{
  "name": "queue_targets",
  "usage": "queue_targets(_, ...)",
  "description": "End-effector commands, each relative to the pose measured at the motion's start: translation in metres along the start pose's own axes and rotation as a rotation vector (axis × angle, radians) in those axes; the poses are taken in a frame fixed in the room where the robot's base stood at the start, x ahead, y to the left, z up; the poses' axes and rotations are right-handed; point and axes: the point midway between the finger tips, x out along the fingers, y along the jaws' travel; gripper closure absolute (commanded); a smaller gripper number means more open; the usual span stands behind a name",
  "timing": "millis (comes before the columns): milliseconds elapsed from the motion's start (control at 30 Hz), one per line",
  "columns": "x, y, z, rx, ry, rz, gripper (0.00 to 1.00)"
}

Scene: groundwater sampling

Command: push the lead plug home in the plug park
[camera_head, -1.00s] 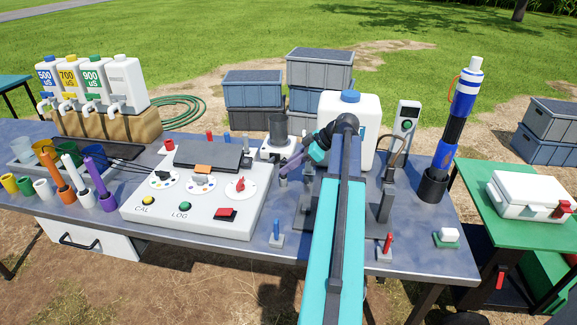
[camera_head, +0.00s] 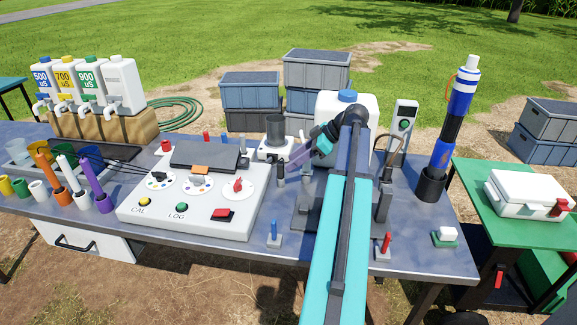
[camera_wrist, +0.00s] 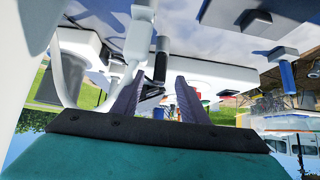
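A dark plug with a grey cylindrical body (camera_wrist: 161,62) shows between my fingers in the wrist view; it looks like the lead plug. My gripper (camera_wrist: 158,88) has its two purple-grey fingers apart, with a gap on each side of the plug. In the head view my gripper (camera_head: 293,163) points left and down at a small grey post (camera_head: 281,172) by the console's right edge, which may be the plug park. The fingers hide part of that spot. I cannot tell how deep the plug sits.
The white console (camera_head: 190,215) lies left of my gripper. A dark cup on a white instrument (camera_head: 276,150) stands just behind. A white jug (camera_head: 365,120) and a grey-cased meter (camera_head: 402,125) stand behind my arm. Small blue (camera_head: 274,232) and red (camera_head: 386,243) posts stand at the front.

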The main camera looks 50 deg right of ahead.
Motion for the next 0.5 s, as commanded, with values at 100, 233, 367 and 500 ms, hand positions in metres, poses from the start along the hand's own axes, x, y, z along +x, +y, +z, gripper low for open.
queue_targets(100,-0.021,0.001,0.001,0.0,0.0,0.003,0.6)
queue_targets(233,-0.042,0.001,0.001,0.0,0.0,0.002,0.6)
queue_targets(367,-0.062,0.001,0.001,0.0,0.001,0.002,0.6)
queue_targets(500,-0.08,0.001,0.001,0.0,0.001,0.001,0.6)
